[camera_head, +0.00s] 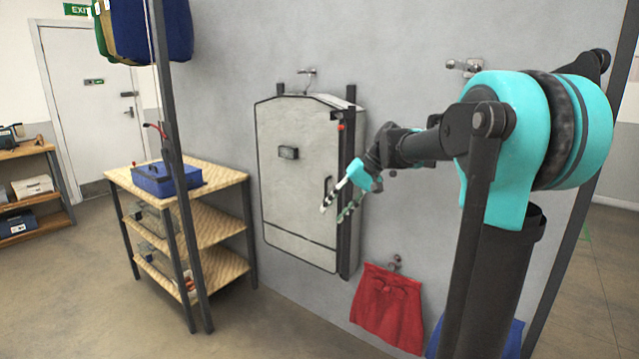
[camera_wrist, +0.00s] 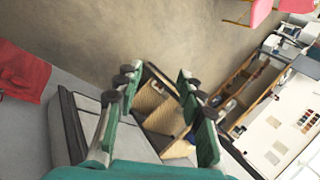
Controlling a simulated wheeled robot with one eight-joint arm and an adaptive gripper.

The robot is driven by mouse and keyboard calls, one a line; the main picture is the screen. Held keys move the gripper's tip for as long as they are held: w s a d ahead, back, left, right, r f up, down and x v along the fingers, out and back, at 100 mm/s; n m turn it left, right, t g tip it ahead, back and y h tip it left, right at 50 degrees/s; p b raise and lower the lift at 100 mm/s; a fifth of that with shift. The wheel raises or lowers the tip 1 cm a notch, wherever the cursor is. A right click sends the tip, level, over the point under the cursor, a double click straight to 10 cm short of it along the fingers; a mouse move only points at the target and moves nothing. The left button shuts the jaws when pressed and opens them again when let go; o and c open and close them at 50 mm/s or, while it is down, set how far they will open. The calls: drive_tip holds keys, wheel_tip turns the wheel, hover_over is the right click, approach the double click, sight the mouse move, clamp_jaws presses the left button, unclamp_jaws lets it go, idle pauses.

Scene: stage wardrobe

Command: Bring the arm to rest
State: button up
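My gripper (camera_head: 338,203) is in front of the right side of the grey wall cabinet (camera_head: 285,215), near its dark handle. The head view does not show clearly how far it is from the door. The cabinet door looks shut. In the wrist view my gripper (camera_wrist: 157,77) has its two green fingers well apart with nothing between them. My arm reaches from the right toward the cabinet, bent and raised off the floor.
A wooden shelf unit (camera_head: 203,233) with a blue toolbox (camera_head: 165,182) stands left of the cabinet behind a dark post (camera_head: 172,130). A red cloth (camera_head: 388,308) hangs on the wall below my arm. Open floor (camera_head: 90,290) lies at the lower left.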

drive_tip(key=s+d+f+t+h, duration=0.1)
drive_tip(key=s+d+f+h, duration=0.1)
drive_tip(key=s+d+f, duration=0.45)
drive_tip(key=s+d+f+t+h, duration=0.2)
drive_tip(key=s+d+f+h, duration=0.1)
drive_tip(key=s+f, duration=0.6)
drive_tip(key=s+d+f+t+h, duration=0.1)
drive_tip(key=s+d+f+h, duration=0.1)
drive_tip(key=s+d+f, duration=0.45)
drive_tip(key=m+t+y, duration=0.8)
drive_tip(key=m+y, duration=0.5)
drive_tip(key=m, duration=1.2)
approach(342, 116)
drive_tip(key=x, duration=0.9)
drive_tip(key=shift+w, duration=0.1)
clamp_jaws()
